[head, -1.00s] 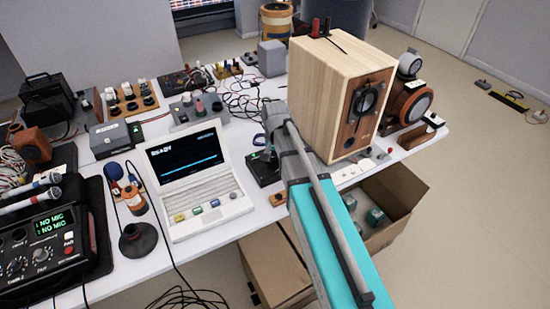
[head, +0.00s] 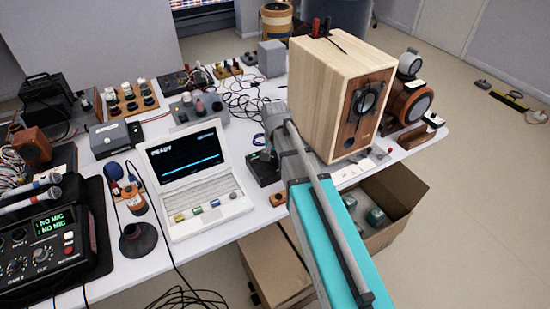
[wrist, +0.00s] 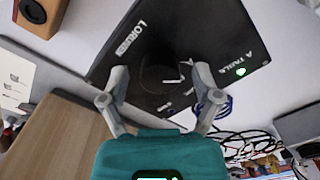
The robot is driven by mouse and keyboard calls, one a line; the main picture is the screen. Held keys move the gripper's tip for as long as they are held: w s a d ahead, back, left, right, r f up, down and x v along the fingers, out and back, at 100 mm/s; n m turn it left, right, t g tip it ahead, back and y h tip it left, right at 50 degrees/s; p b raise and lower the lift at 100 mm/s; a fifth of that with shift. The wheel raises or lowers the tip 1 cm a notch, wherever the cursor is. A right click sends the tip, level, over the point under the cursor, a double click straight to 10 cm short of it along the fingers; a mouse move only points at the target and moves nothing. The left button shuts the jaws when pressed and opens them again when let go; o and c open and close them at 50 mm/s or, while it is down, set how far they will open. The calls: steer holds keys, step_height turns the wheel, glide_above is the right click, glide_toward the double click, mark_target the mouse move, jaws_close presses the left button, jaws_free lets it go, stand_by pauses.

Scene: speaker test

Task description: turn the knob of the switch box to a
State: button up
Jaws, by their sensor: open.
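The black switch box (head: 263,168) sits on the white table, right of the laptop and partly hidden by my arm in the head view. In the wrist view the box (wrist: 228,42) fills the upper middle, with white lettering and a lit green lamp (wrist: 240,71). A dark round knob (wrist: 158,78) shows faintly on its top; its pointer direction is hard to tell. My gripper (wrist: 160,73) is open, with its two grey fingertips on either side of the knob and a gap between. I cannot tell whether either finger touches it. The head view hides the fingers.
A tall wooden speaker (head: 312,95) stands close on the right. A laptop (head: 190,175) stands on the left. A grey box with knobs (head: 198,110) and loose cables (head: 240,100) lie behind. An open carton (head: 405,195) is below the table edge.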

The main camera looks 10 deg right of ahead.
mark_target(275, 158)
steer(key=shift+m, duration=0.4)
steer(key=m, duration=0.3)
steer(key=shift+m, duration=0.4)
steer(key=m, duration=0.4)
step_height(275, 158, up, 14)
steer(key=p, duration=1.4)
steer(key=shift+s+d+r+n+p, duration=1.45)
steer(key=shift+s+r+n+p, duration=0.55)
steer(key=shift+s+n, duration=1.45)
steer(key=shift+s+d+r+n+p, duration=1.4)
steer(key=shift+s+r+n+p, duration=0.6)
steer(key=shift+s+n, duration=1.4)
steer(key=w+d+r+m+p, duration=0.1)
steer(key=w+r+p, duration=0.3)
steer(key=w, duration=0.4)
steer(key=w+d+r+m+p, duration=0.2)
steer(key=w+r+m+p, duration=0.2)
steer(key=w, duration=0.4)
steer(key=shift+d, duration=0.3)
steer(key=shift+s, duration=0.1)
steer(key=s+a+f+n+b, duration=0.2)
steer(key=s+f+b, duration=0.2)
steer(key=s, duration=0.4)
steer(key=s+a+f+n+b, duration=0.1)
steer(key=s+f+n+b, duration=0.2)
steer(key=s, duration=0.5)
steer(key=shift+a+f+b, duration=0.35)
steer(key=shift+f+b, duration=0.3)
